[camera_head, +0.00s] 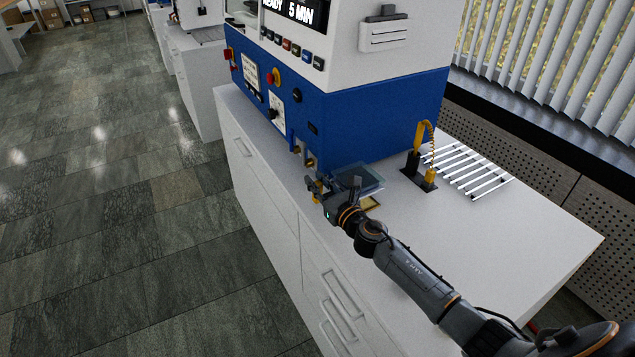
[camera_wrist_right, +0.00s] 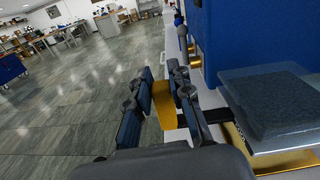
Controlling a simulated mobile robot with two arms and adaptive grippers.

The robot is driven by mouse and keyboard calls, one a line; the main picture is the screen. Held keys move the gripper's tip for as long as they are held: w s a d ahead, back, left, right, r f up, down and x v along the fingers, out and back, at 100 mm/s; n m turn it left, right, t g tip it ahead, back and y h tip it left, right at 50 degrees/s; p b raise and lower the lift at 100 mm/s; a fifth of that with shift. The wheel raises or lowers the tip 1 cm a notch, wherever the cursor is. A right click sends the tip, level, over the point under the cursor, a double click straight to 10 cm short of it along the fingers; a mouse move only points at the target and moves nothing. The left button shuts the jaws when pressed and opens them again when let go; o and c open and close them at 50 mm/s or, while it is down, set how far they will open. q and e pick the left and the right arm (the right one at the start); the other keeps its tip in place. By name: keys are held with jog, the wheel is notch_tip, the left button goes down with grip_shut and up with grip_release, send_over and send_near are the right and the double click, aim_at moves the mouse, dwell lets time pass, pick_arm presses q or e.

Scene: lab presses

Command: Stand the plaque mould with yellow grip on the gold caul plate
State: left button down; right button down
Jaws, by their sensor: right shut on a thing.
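The plaque mould (camera_head: 357,178) is a dark slab on a paler, glassy-looking plate, near the counter's front edge beside the blue press. In the right wrist view the mould (camera_wrist_right: 282,102) fills the right side. Its yellow grip (camera_wrist_right: 164,108) is between the fingers of my right gripper (camera_wrist_right: 161,88), which is shut on it. In the head view my right gripper (camera_head: 317,188) is just left of the slab. The gold caul plate (camera_head: 371,203) shows partly below the mould; the rest is hidden. I cannot tell whether they touch. My left gripper is not in view.
The blue and white press (camera_head: 370,110) stands close behind the mould. A yellow-handled tool on a dark base (camera_head: 418,180) and a rack of white bars (camera_head: 468,169) are to the right. The white counter (camera_head: 500,235) is clear at front right.

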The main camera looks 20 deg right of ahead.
aim_at(318, 202)
jog(key=shift+r, duration=0.2)
jog(key=shift+f, duration=0.15)
jog(key=shift+f+b, duration=0.9)
jog(key=shift+b, duration=0.1)
notch_tip(318, 202, down, 4)
jog(key=b, duration=0.4)
jog(key=shift+f+b, duration=0.35)
jog(key=shift+b, duration=0.05)
jog(key=c, duration=1.1)
grip_release()
jog(key=shift+s+f, duration=0.1)
jog(key=shift+f, duration=0.1)
jog(key=s, duration=0.4)
jog(key=s+d, duration=0.1)
jog(key=s, duration=0.6)
jog(key=shift+s+d+r, duration=0.15)
jog(key=shift+s, duration=0.25)
